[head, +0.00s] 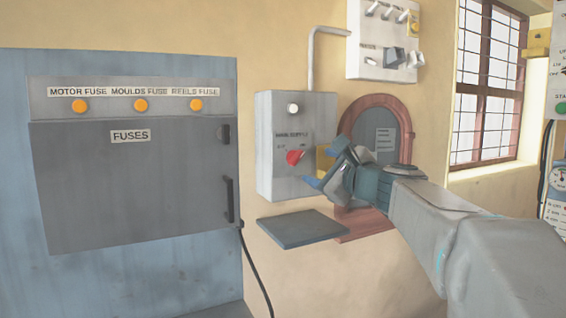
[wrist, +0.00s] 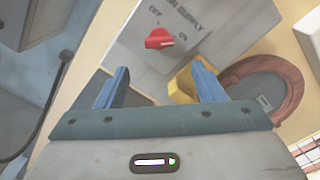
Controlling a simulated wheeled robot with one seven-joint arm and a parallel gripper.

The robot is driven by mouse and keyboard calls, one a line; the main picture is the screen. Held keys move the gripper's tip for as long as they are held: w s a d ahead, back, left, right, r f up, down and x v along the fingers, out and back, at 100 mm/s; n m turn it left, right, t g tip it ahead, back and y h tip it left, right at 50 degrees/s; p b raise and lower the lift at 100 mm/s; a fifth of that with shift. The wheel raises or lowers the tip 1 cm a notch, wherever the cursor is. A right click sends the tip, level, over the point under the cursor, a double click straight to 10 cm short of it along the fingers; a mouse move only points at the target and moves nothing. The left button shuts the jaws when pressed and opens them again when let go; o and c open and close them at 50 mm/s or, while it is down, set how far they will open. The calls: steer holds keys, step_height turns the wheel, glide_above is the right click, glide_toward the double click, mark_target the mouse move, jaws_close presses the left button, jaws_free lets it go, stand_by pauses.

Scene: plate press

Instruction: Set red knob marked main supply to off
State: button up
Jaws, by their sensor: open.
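The red knob (head: 294,157) is on the front of a grey main supply box (head: 268,180) on the wall. OFF is marked to its upper left and ON to its right, and its handle seems to lean toward ON. It also shows in the wrist view (wrist: 158,39), above and beyond the gap between my fingers. My gripper (head: 320,168) is open and empty, to the right of the knob in the head view and apart from it. In the wrist view, the blue fingers of my gripper (wrist: 160,78) are spread wide.
A yellow block (head: 324,160) sits at the box's right side, close to my fingers. A dark shelf (head: 300,230) juts out below the box. A red-framed arched panel (head: 405,125) is behind my gripper. A fuse cabinet (head: 130,190) stands at left.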

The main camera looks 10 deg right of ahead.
mark_target(296, 158)
steer(key=x, duration=0.9)
steer(key=shift+p, duration=0.4)
steer(key=shift+f, duration=0.1)
